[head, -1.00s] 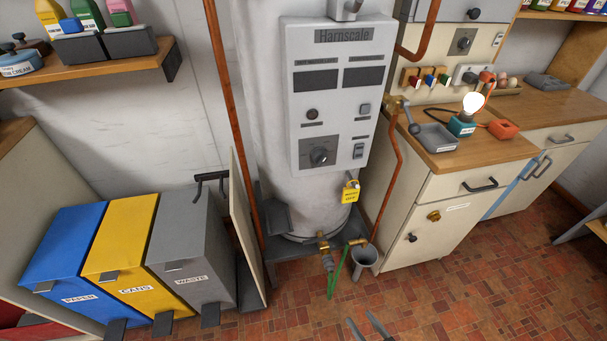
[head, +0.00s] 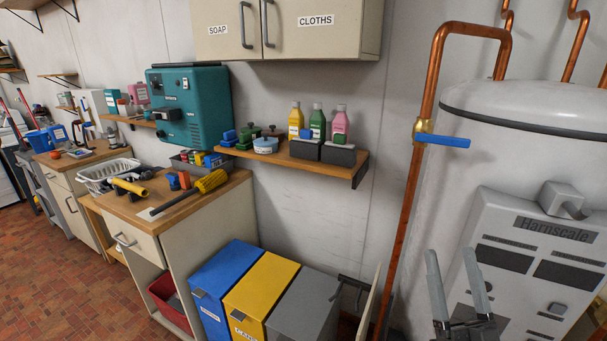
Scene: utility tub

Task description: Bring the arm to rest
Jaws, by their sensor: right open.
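My right gripper (head: 457,284) shows at the lower right of the head view, with its two grey fingers pointing up and apart. It is open and nothing is between the fingers. It appears in front of the white boiler's control panel (head: 540,270); I cannot tell how far from the panel it is. My left gripper is not in view.
A copper pipe (head: 402,225) with a blue valve lever (head: 443,141) runs beside the boiler. Blue, yellow and grey bins (head: 262,284) stand below a wall shelf (head: 292,160) with bottles. A wooden counter (head: 150,205) holds tools at left. Floor at lower left is clear.

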